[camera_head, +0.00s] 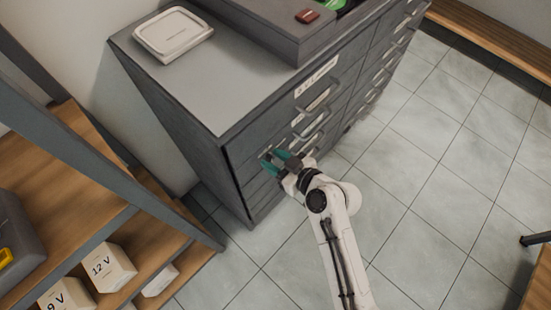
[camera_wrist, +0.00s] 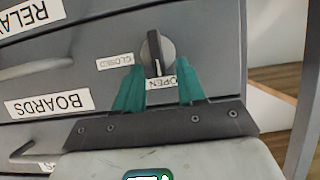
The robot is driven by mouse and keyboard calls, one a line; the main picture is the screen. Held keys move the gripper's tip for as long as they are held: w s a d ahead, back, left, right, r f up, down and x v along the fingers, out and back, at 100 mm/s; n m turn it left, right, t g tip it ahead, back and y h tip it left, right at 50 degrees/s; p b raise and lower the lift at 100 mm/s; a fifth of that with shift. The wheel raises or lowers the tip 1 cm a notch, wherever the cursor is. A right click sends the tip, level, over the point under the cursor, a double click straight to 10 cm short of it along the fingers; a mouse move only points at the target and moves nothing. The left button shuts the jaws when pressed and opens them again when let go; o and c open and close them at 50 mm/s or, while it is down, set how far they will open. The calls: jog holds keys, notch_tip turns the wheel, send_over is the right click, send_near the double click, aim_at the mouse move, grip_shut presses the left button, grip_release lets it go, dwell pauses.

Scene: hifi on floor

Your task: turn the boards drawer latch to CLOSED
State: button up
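The BOARDS label (camera_wrist: 48,103) is on the drawer front at left. My gripper (camera_wrist: 160,88) has its two teal fingers apart, with nothing between the tips; the knob lies just beyond them. In the head view my gripper (camera_head: 275,159) is at the cabinet front and hides the latch.
The grey drawer cabinet (camera_head: 215,100) has several protruding handles to the right of my gripper. A white box (camera_head: 173,34) lies on its top. A wooden shelf unit (camera_head: 75,140) with boxes stands at left. Tiled floor (camera_head: 430,180) is clear at right.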

grip_shut()
jog(key=shift+w+d, duration=0.1)
dwell(0.4)
jog(key=f+m+g+y+b, duration=0.1)
jog(key=m+y+b, duration=0.1)
jog(key=m+b, duration=0.1)
jog(key=w+d+f+m+g+y+b, duration=0.1)
jog(key=m+y+b, duration=0.1)
jog(key=m, duration=0.4)
jog(key=w+f+m+g+y+b, duration=0.1)
jog(key=m+y+b, duration=0.1)
jog(key=m+b, duration=0.2)
jog(key=shift+d+y, duration=0.3)
dwell(0.3)
jog(key=shift+m, duration=0.3)
dwell(0.3)
grip_release()
